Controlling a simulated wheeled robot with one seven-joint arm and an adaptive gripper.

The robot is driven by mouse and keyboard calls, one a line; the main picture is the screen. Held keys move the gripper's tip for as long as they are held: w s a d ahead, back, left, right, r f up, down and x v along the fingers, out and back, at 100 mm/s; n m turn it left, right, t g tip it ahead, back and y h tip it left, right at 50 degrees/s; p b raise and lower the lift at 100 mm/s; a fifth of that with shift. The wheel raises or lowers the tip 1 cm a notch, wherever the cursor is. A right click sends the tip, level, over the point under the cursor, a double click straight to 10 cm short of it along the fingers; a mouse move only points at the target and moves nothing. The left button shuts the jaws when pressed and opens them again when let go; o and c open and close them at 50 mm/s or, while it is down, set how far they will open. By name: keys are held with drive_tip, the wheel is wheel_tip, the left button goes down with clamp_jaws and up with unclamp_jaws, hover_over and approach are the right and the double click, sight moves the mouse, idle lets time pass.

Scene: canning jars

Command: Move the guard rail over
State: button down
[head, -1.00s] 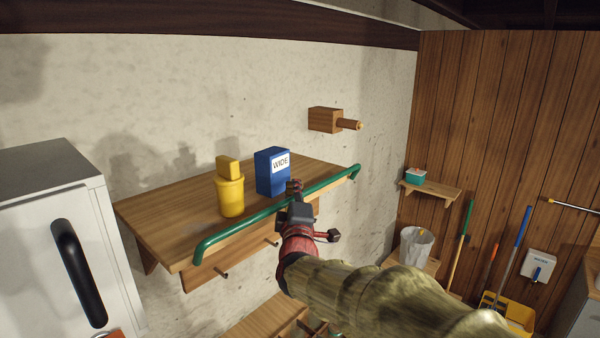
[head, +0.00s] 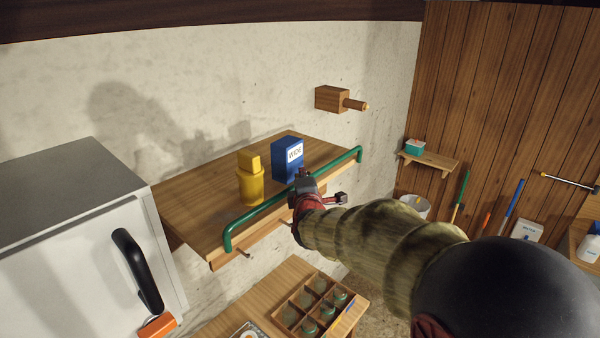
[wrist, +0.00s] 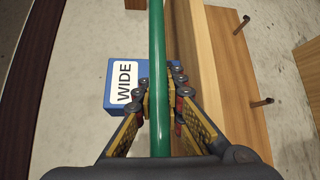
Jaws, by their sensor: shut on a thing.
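The green guard rail (head: 262,212) runs along the front edge of the wooden wall shelf (head: 195,208), with bent ends at left and right. My gripper (head: 304,180) is shut on the rail, right of its middle, reaching in from the front right. In the wrist view the rail (wrist: 156,40) runs top to bottom between the fingers of my gripper (wrist: 159,98).
On the shelf behind the rail stand a blue box (head: 285,163) marked WIDE and a yellow container (head: 250,186). A white cabinet (head: 75,270) is at left. A table below holds a divided crate (head: 280,318). A wooden peg block (head: 331,99) juts from the wall.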

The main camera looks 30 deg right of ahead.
drive_tip(key=shift+r, duration=0.25)
drive_tip(key=c, duration=1.8)
unclamp_jaws()
drive_tip(key=shift+f, duration=0.2)
drive_tip(key=v, duration=1.2)
